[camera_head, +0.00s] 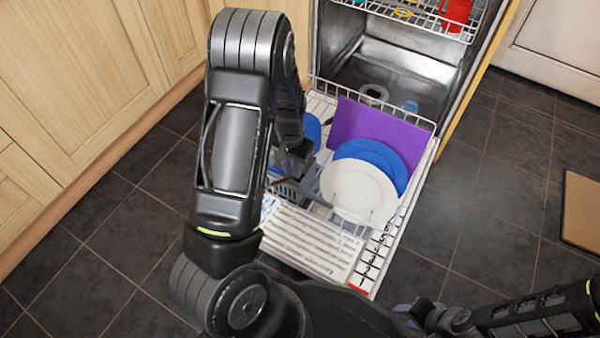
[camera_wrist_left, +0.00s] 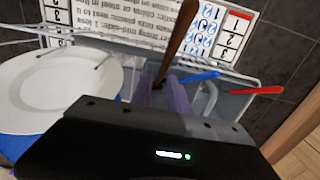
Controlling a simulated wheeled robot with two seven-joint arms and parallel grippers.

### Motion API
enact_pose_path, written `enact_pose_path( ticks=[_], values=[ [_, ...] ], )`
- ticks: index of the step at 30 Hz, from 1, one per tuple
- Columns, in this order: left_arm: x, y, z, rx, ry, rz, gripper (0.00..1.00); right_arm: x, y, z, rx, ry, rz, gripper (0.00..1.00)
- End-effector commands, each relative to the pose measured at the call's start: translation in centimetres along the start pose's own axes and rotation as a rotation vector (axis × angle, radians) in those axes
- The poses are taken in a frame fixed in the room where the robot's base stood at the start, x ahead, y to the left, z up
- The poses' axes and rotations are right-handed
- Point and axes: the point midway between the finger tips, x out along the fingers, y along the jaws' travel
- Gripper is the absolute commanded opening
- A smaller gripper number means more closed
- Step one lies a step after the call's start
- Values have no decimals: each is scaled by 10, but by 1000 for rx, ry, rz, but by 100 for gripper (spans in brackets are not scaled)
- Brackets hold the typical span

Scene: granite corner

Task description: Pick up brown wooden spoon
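The brown wooden spoon (camera_wrist_left: 176,42) shows in the left wrist view as a long dark brown handle, tilted, rising from the grey cutlery basket (camera_wrist_left: 236,100). My left gripper (camera_wrist_left: 160,92) has purple fingertips low on the handle, which runs down between them; whether they press on it I cannot tell. The spoon's lower end is hidden. In the head view my left gripper (camera_head: 296,160) is over the left side of the dishwasher rack, at the basket (camera_head: 292,190); the spoon cannot be made out there. My right gripper (camera_head: 420,312) is at the bottom, away from the rack, with its fingers partly hidden.
The pulled-out dishwasher rack (camera_head: 408,212) holds a white plate (camera_head: 355,190), blue plates (camera_head: 392,160) and a purple board (camera_head: 375,125). Blue-handled (camera_wrist_left: 202,76) and red-handled (camera_wrist_left: 258,91) utensils stand close to the spoon. Wooden cabinets (camera_head: 70,80) bound the left.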

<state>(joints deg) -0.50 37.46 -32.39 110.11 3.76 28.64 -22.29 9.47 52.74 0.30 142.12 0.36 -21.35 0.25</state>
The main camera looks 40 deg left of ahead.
Motion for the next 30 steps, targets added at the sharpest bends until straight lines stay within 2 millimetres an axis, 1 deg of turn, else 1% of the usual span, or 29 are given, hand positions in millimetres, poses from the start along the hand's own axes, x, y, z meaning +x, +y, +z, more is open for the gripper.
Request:
enact_pose_path(
  ticks=[8,15,25,28,30],
  values=[
    [2,0,0,0,-1,0,20,1,0,0,0,0,0,36],
    [26,-1,1,-1,-2,0,20,12,4,-1,1,6,0,36],
    [27,0,0,0,0,0,20,12,4,-1,1,7,0,36],
    [36,-1,1,0,-1,0,20,18,6,-2,1,8,0,36],
    [46,-2,1,-1,-1,0,20,25,8,-2,1,11,0,36]
  ],
)
